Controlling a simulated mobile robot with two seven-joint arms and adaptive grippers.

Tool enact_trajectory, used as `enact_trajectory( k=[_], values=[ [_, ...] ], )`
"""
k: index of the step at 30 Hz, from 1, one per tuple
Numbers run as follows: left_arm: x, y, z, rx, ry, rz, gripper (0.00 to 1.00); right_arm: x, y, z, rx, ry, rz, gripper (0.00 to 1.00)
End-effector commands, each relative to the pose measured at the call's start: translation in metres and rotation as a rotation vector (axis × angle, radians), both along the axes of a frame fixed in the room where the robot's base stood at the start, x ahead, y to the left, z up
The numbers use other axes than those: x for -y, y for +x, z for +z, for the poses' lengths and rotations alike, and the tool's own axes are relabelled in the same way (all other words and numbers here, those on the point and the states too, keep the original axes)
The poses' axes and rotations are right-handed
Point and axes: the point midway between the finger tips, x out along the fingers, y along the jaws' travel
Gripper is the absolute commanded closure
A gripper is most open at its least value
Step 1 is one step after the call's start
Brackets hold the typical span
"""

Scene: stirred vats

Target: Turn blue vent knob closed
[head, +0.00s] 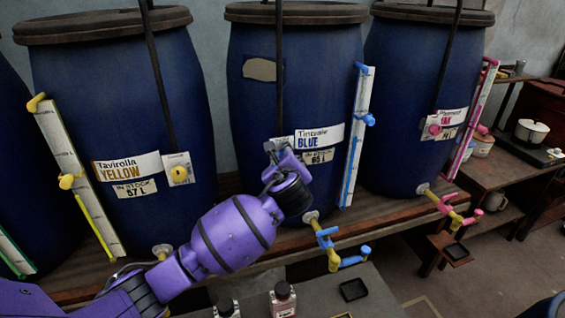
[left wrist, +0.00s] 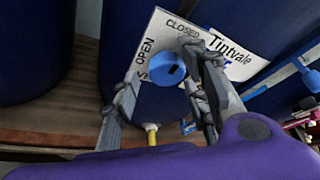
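The blue vent knob (left wrist: 167,68) sits on a white plate marked OPEN and CLOSED (left wrist: 170,32) in the left wrist view. The plate is on the Tintvale BLUE vat (head: 250,110), the middle one in the head view. My left gripper (left wrist: 160,60) is open, with one finger to each side of the knob. I cannot tell whether the fingers touch it. In the head view my left gripper (head: 282,158) hides the knob. I cannot tell which mark the knob points to. My right gripper is not in view.
The Tavirolla YELLOW vat (head: 110,90) stands left with a yellow knob (head: 179,174). A pink-fitted vat (head: 410,90) stands right. A blue-handled tap (head: 325,238) sticks out below my left gripper. Bottles (head: 283,298) and a small black tray (head: 353,290) are in front.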

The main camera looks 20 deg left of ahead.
Motion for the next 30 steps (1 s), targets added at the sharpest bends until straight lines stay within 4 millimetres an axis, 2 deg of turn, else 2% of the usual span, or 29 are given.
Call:
enact_trajectory(
  k=[5,18,24,30],
  values=[
    [0.006,-0.014,0.005,0.001,0.000,-0.002,0.59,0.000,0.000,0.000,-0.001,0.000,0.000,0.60],
    [0.034,-0.092,0.032,0.000,-0.002,-0.002,0.59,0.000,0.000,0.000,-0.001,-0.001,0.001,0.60],
    [0.038,-0.107,0.037,0.000,0.000,0.000,0.59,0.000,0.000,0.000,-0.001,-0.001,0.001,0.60],
    [0.039,-0.108,0.037,0.000,0.000,0.000,0.59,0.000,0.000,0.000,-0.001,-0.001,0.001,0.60]
  ],
)
